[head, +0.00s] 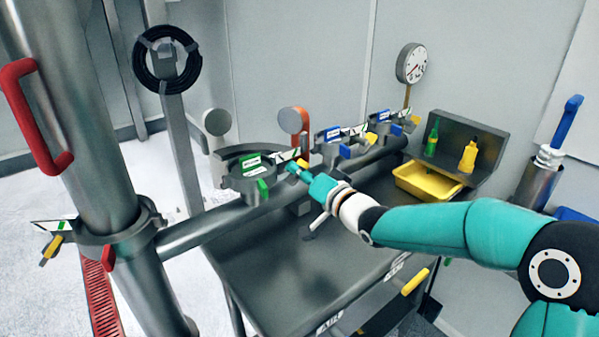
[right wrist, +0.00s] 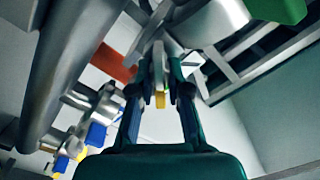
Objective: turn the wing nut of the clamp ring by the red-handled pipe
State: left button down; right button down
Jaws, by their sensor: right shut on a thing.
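The big steel pipe (head: 75,120) with the red handle (head: 32,115) stands upright at the left. Its clamp ring (head: 110,230) goes around it, with a yellow-tipped wing nut (head: 50,250) at the ring's left end. My right gripper (head: 294,168) is far from that ring, at the right side of the middle clamp ring (head: 247,182) with green parts. In the right wrist view my right gripper (right wrist: 159,72) is shut on a small metal piece with a yellow end (right wrist: 160,100), seemingly this ring's wing nut. The fingers partly hide it. My left gripper is out of view.
A horizontal pipe (head: 205,229) runs from the big pipe past the middle ring. Blue-marked clamps (head: 333,134) stand behind. A yellow tray (head: 428,181) and bottles (head: 467,156) are at the right. The dark tabletop (head: 290,268) is mostly clear in front.

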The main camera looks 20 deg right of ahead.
jog(key=shift+f, duration=0.1)
jog(key=n+b, duration=0.2)
jog(key=b, duration=0.1)
jog(key=shift+f+n, duration=0.1)
jog(key=shift+n, duration=0.3)
jog(key=n+b, duration=0.4)
jog(key=shift+a+n, duration=0.1)
jog(key=shift+n, duration=0.2)
jog(key=n+b, duration=0.3)
jog(key=n, duration=0.2)
jog(key=shift+a, duration=0.15)
jog(key=shift+s+a+n+b, duration=0.1)
jog(key=shift+n+b, duration=1.05)
jog(key=shift+n, duration=1.35)
jog(key=c, duration=1.3)
grip_release()
jog(key=shift+o, duration=0.2)
